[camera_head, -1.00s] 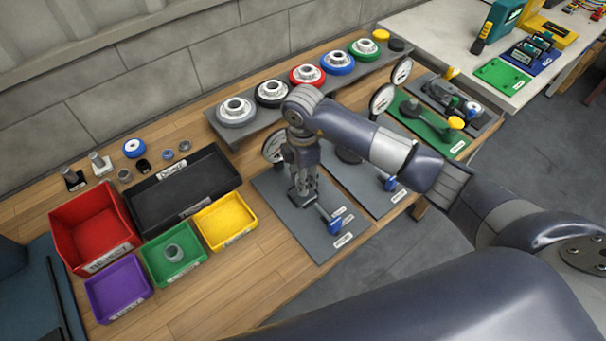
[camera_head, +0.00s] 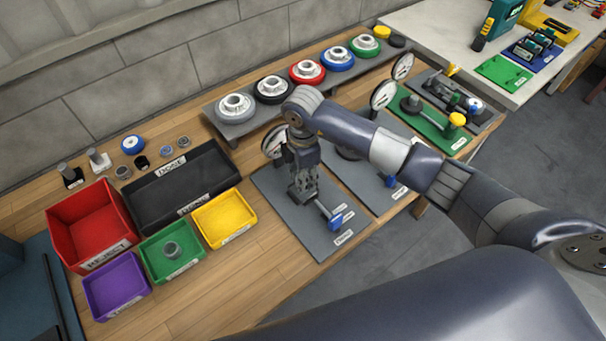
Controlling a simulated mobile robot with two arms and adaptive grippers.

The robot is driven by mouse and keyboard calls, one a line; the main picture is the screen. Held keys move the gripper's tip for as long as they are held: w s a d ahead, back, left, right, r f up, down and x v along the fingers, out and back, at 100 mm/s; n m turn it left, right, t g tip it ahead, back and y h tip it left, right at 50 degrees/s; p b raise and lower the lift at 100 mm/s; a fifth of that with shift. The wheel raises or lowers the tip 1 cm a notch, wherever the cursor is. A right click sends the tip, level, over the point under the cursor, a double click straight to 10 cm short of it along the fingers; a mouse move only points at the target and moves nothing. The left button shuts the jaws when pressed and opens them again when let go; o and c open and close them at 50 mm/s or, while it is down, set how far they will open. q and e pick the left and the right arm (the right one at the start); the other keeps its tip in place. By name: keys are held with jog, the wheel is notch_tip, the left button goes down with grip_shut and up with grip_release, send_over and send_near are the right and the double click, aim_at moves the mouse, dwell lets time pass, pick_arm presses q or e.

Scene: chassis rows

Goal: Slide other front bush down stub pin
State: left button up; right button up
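My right arm comes in from the right, and its gripper (camera_head: 303,194) points down over the nearest grey plate (camera_head: 282,207). The fingers are small and dark here, so I cannot tell whether they are open or shut, or whether a bush or stub pin is between them. Any pin under the gripper is hidden. My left gripper is not in view.
A blue-handled lever (camera_head: 335,221) and a dial gauge (camera_head: 275,143) stand on the same plate close to the gripper. Red (camera_head: 110,255), purple (camera_head: 125,301) and yellow (camera_head: 228,237) bins stand left. Several hubs line a grey shelf (camera_head: 238,127) behind. Front-middle bench is clear.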

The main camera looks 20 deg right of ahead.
jog(key=o, duration=1.2)
jog(key=shift+r, duration=0.25)
notch_tip(320, 180, up, 12)
jog(key=shift+f, duration=0.25)
